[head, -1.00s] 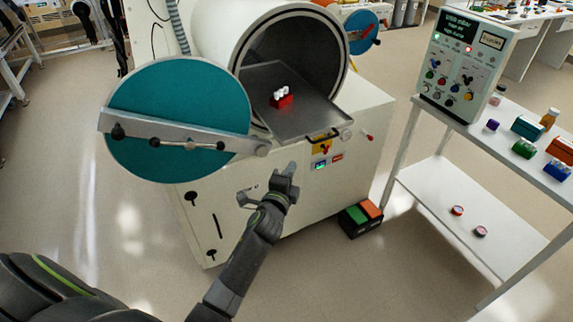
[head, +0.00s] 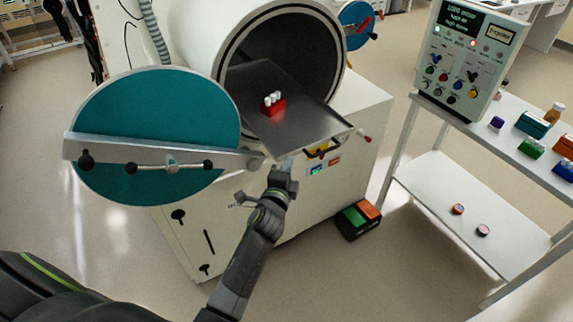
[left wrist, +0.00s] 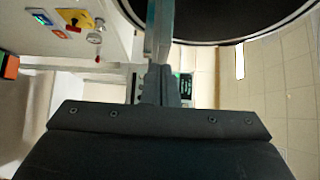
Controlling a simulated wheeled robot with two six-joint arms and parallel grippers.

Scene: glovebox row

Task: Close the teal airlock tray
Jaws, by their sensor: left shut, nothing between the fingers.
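The grey metal tray (head: 300,120) sticks out of the round chamber (head: 290,50) of the airlock with the teal door (head: 150,120). The door stands swung open to the left. A red rack with white-topped vials (head: 272,105) stands on the tray. My right gripper is not in view.
The door's metal bar (head: 160,160) lies just left of my gripper. A white trolley (head: 440,190) with a control box (head: 465,60) and coloured boxes stands at the right. A green and orange pedal (head: 357,218) sits on the floor by the cabinet.

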